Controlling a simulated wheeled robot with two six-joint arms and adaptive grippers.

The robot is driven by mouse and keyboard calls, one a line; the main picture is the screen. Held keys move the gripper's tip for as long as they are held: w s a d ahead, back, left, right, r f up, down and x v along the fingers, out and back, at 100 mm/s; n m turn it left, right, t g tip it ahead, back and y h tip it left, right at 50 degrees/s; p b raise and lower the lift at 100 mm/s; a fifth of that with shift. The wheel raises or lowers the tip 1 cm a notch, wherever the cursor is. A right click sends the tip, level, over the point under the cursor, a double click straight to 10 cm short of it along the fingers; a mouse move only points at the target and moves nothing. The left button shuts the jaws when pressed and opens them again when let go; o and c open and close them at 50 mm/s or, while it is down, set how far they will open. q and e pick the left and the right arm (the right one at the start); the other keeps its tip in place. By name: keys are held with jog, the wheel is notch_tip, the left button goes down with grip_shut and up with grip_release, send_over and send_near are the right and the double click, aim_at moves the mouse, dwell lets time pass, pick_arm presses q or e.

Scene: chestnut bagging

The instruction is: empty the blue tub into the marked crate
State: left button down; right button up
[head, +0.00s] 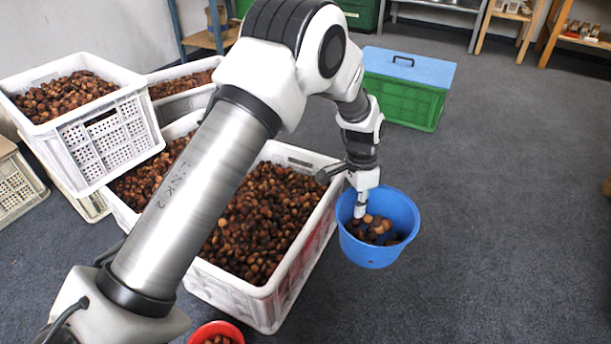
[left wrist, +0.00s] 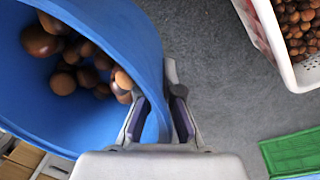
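The blue tub (head: 385,255) is right of the large white crate and holds some chestnuts. It fills the left of the left wrist view (left wrist: 110,25), with chestnuts against its inside. My left gripper (head: 361,208) is at the tub's rim. In the left wrist view its fingers (left wrist: 160,118) stand either side of the tub wall, one inside and one outside, and look shut on it. Whether the tub hangs or touches the floor is hard to tell. The large white crate (head: 232,302) is heaped with chestnuts and has reddish marking on its right side. My right gripper is out of view.
More white crates (head: 105,145) of chestnuts stand at the left, one raised on another. A green crate with a blue lid (head: 402,100) stands behind the tub. A red bowl (head: 217,328) is at the bottom edge. The grey floor at the right is clear.

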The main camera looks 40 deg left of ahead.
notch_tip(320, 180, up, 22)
jog(key=p, duration=2.1)
pick_arm(q)
jog(key=w+a+f+m+t+y+b, duration=0.1)
jog(key=w+a+f+m+t+b, duration=0.15)
jog(key=a+m, duration=0.4)
jog(key=w+a+f+m+t+y+b, duration=0.1)
jog(key=a+f+m+t+b, duration=0.15)
jog(key=a+m, duration=0.4)
jog(key=w+a+f+m+t+y+b, duration=0.1)
jog(key=a+f+m+b, duration=0.15)
jog(key=a+m, duration=0.45)
jog(key=s+r+n+t+y+b, duration=0.1)
jog(key=s+r+n+t+b, duration=0.1)
jog(key=s+t+b, duration=1)
jog(key=r+t+b, duration=0.1)
jog(key=t+b, duration=0.2)
jog(key=b, duration=0.4)
jog(key=shift+r, duration=0.35)
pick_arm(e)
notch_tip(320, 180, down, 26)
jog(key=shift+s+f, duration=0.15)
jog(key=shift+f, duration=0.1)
pick_arm(q)
jog(key=shift+w, duration=0.1)
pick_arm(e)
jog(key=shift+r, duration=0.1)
